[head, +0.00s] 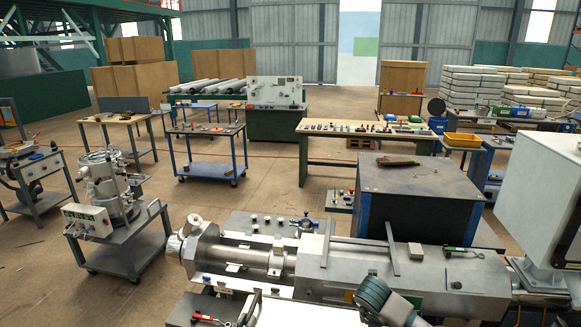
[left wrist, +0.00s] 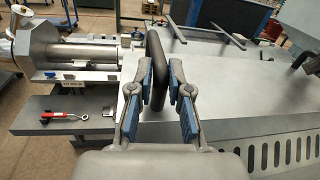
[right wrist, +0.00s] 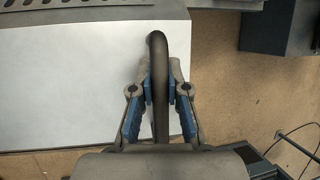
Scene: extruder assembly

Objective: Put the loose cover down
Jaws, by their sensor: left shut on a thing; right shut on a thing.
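The loose cover is a large pale grey panel with a row of slots along one side; it fills much of the left wrist view (left wrist: 240,105) and of the right wrist view (right wrist: 70,80). My left gripper (left wrist: 163,78) is shut on a dark upright handle (left wrist: 158,45) of the cover. My right gripper (right wrist: 160,82) is shut on another dark curved handle (right wrist: 158,45), near the cover's edge. In the head view, a grey and teal part of my arm (head: 375,295) shows low right of centre, and the fingers and most of the cover are out of sight.
The extruder machine (head: 340,262) with its metal barrel lies across the front. A dark cabinet (head: 415,195) stands behind it. A red-handled tool (left wrist: 70,117) lies on a grey bench left of the cover. Brown floor (right wrist: 250,90) shows beyond the cover's edge. A cart with a metal vessel (head: 105,190) stands left.

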